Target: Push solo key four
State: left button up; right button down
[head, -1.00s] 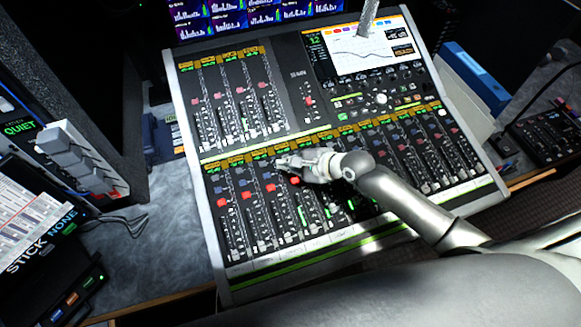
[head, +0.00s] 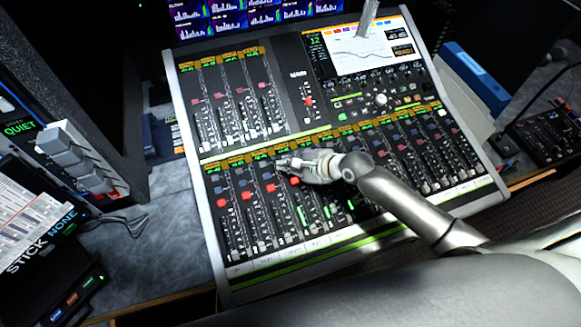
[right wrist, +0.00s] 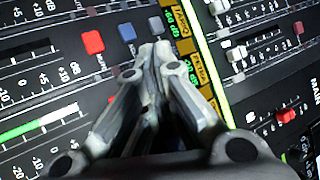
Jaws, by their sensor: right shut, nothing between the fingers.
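The mixing console (head: 207,232) has a lower bank of channel strips, each with small coloured keys above a fader. Red keys show on the left strips, among them a red key (head: 271,187) on the third strip and one on the fourth (head: 294,181). Blue keys sit just above, such as the third strip's (head: 266,177). My right gripper (head: 281,162) is shut and empty, its tips over the top of the third and fourth strips. In the right wrist view its closed fingers (right wrist: 154,50) partly hide the keys below. I cannot tell whether the tips touch a key.
An upper fader bank (head: 235,100) and a lit screen (head: 365,47) are behind the gripper. Grey box-like switches (head: 72,153) stand at the left. A blue binder (head: 475,80) lies at the right. Bare desk (head: 165,215) shows left of the console.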

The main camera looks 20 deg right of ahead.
aim_at(290, 178)
jog(key=shift+w+f, duration=0.1)
jog(key=shift+f, duration=0.55)
dwell(0.6)
jog(key=shift+r+p, duration=0.9)
jog(key=shift+p, duration=0.25)
notch_tip(290, 178, up, 6)
jog(key=s+p, duration=0.1)
jog(key=p, duration=0.5)
dwell(0.9)
